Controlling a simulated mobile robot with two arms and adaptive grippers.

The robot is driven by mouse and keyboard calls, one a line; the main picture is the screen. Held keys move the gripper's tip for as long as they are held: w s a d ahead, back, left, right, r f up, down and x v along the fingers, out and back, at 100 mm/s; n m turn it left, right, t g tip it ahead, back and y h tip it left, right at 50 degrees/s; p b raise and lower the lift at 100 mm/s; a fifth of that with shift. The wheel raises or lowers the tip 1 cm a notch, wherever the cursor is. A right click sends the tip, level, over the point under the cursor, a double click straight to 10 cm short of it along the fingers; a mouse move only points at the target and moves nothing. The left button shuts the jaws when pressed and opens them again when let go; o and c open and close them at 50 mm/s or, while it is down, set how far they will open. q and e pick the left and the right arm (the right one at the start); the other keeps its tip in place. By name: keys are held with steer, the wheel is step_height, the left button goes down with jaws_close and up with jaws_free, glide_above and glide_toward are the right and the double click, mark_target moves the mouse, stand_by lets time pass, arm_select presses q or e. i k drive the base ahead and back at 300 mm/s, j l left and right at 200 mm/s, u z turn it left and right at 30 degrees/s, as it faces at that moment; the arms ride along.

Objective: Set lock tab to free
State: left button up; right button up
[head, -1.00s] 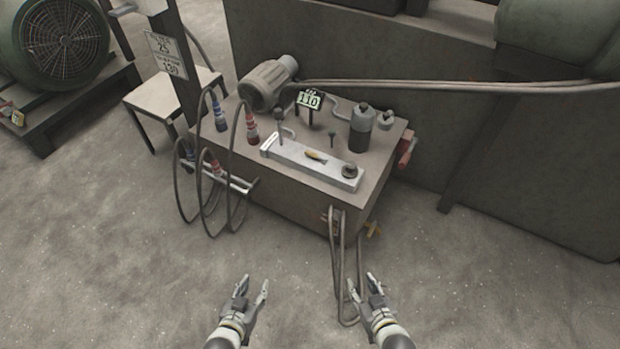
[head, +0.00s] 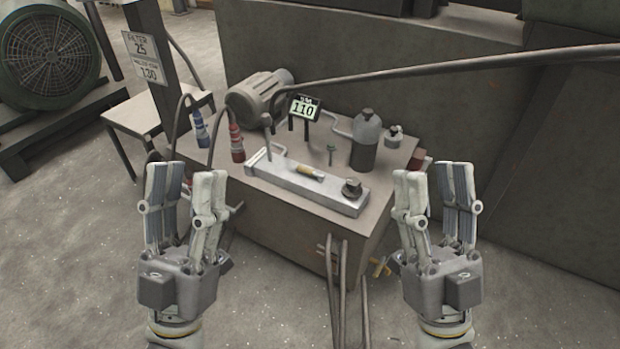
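A small yellow tab (head: 311,172), which looks like the lock tab, lies on top of a long pale metal block (head: 284,178). It lies roughly along the block. Any marking for free or locked is too small to read. My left gripper (head: 187,182) is raised in front of the box to the left, with its fingers apart and nothing between them. My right gripper (head: 434,184) is raised to the right, also open and empty. Neither gripper touches the block or the tab.
The block sits on a brown box (head: 290,222) with a lever (head: 267,138), a dark knob (head: 352,188), a grey bottle (head: 366,142), a motor (head: 255,95) and a display reading 110 (head: 304,108). Hoses (head: 339,280) hang in front.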

mark_target(306, 169)
steer(key=i+l+z, duration=0.25)
steer(key=i+l, duration=0.65)
steer(key=l, duration=0.15)
